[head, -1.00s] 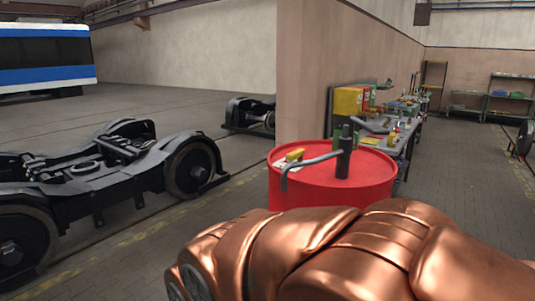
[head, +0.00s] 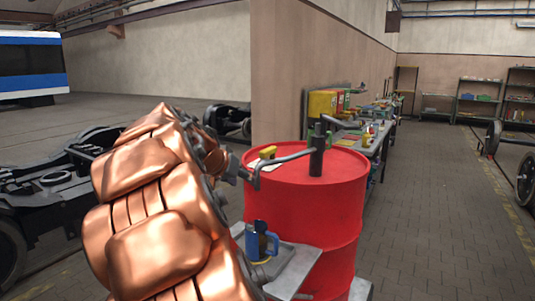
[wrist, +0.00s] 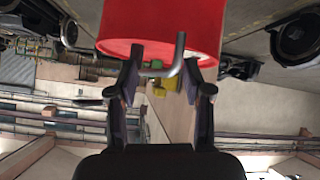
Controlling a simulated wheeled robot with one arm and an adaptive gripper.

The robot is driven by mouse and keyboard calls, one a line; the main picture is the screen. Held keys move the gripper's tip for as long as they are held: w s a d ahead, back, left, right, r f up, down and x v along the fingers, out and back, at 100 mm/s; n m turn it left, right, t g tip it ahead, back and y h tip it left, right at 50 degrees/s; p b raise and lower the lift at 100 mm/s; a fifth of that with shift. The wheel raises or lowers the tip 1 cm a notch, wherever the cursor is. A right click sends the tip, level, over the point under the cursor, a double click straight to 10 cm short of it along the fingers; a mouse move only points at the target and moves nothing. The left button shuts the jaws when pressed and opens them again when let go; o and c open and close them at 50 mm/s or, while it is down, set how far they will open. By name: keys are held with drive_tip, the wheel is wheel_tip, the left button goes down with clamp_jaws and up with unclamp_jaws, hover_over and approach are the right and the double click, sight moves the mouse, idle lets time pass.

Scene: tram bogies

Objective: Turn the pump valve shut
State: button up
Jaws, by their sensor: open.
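A red drum (head: 310,205) stands right of my arm, with a dark upright pump (head: 317,158) on top. A grey bent spout (head: 285,160) runs left from the pump and turns down past the drum's rim. A yellow piece (head: 267,152) shows by the spout; I cannot tell if it is the valve. My gripper (head: 240,173), small and partly hidden by my copper arm, is at the spout's outer end. In the upside-down wrist view, my gripper (wrist: 160,88) is open, and the spout's bend (wrist: 178,62) shows around its fingertips; contact is unclear.
A grey ledge (head: 295,268) with a blue jug (head: 262,240) stands below my gripper, in front of the drum. A cluttered workbench (head: 365,140) runs along the wall behind. A dark bogie (head: 50,190) stands at left.

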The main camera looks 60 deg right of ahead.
sight(268, 149)
drive_tip(key=w+d+r+m+h, duration=0.3)
drive_tip(key=d+r, duration=0.3)
drive_tip(key=d, duration=0.6)
drive_tip(key=shift+p+x, duration=0.7)
drive_tip(key=shift+x, duration=2.9)
drive_tip(key=shift+w+f, duration=0.1)
clamp_jaws()
